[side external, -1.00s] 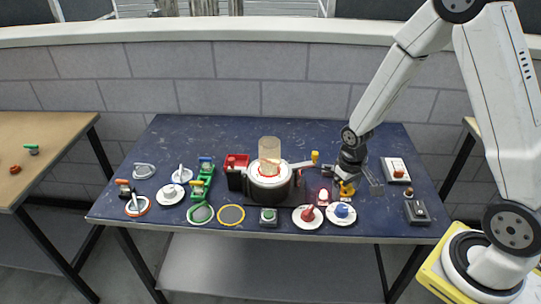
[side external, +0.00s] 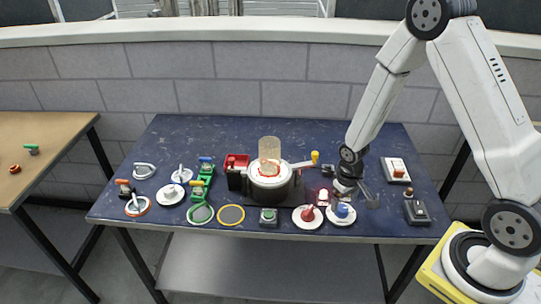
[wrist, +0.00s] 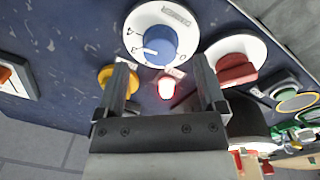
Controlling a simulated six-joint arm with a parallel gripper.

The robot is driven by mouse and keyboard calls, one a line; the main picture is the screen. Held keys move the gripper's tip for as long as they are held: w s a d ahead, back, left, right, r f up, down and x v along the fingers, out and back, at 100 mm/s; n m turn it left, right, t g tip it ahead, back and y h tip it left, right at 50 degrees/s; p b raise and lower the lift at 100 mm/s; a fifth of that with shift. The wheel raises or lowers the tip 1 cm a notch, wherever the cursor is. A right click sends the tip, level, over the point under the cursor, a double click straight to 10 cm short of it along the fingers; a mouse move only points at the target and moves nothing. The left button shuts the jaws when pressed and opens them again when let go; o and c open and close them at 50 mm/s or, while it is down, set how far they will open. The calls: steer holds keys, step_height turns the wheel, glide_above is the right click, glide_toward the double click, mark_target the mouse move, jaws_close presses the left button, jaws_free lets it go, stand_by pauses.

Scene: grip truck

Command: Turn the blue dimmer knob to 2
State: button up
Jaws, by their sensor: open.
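The blue dimmer knob (side external: 342,211) stands on a round white dial (side external: 333,219) near the front edge of the blue table. My gripper (side external: 353,194) is just behind the knob. In the wrist view my gripper (wrist: 161,76) is open, its two fingers apart and empty. The knob appears beyond them, and I see no contact.
A red knob (side external: 308,213) on a white dial is left of the blue one. A lit red lamp (wrist: 166,88) and a yellow part (wrist: 106,76) lie close to my fingers. A dark switch box (side external: 417,212) is to the right. A large pot (side external: 272,189) stands mid-table.

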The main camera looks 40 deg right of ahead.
mark_target(343, 208)
steer(key=shift+d+f, duration=0.1)
steer(key=shift+f, duration=1.6)
jaws_close()
